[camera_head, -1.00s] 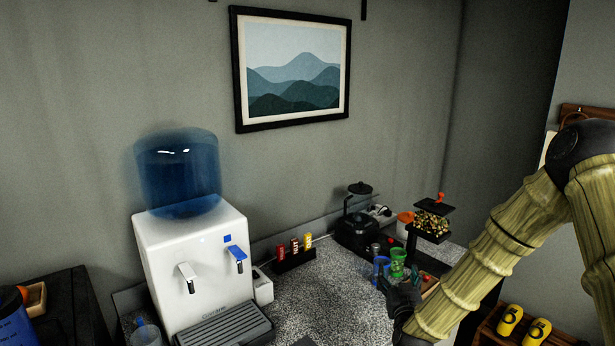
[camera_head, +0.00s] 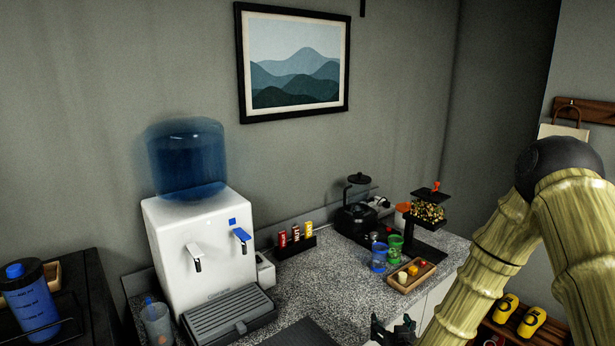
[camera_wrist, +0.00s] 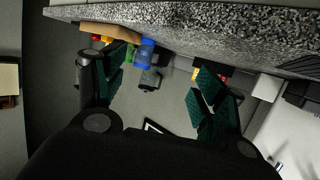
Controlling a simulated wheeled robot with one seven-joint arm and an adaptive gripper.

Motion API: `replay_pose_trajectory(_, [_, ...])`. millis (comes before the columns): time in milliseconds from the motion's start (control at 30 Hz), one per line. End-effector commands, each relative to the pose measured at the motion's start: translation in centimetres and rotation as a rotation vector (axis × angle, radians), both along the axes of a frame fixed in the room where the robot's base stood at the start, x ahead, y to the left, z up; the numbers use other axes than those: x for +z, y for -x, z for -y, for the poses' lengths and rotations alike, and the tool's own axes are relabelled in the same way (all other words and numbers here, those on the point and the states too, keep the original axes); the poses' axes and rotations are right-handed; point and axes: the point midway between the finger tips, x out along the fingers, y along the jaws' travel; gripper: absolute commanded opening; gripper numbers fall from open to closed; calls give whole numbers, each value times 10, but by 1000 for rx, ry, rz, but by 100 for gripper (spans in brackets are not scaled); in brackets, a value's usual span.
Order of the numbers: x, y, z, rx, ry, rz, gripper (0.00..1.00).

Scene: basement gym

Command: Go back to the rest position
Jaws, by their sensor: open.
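My gripper (camera_head: 393,331) is at the bottom of the head view, in front of the counter's front edge and partly cut off by the frame. In the wrist view my gripper (camera_wrist: 155,92) shows two dark green finger pads wide apart with nothing between them. The wrist view appears upside down, with the speckled counter (camera_wrist: 200,25) across the top. In the head view my bamboo-look arm comes down from the right side.
A blue bottle (camera_head: 30,305) stands at left. The counter's middle is clear.

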Motion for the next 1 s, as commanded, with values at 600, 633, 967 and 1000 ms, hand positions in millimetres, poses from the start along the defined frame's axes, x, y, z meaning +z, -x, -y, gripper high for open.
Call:
replay_pose_trajectory(600, [-248,250,-22,74,-51,-760,70])
replay_pose_trajectory(633, [-256,265,-22,72,-52,-800,70])
replay_pose_trajectory(967, [-308,413,-8,25,-45,-1177,70])
replay_pose_trajectory(1000, [-309,424,-6,21,-42,-1202,70])
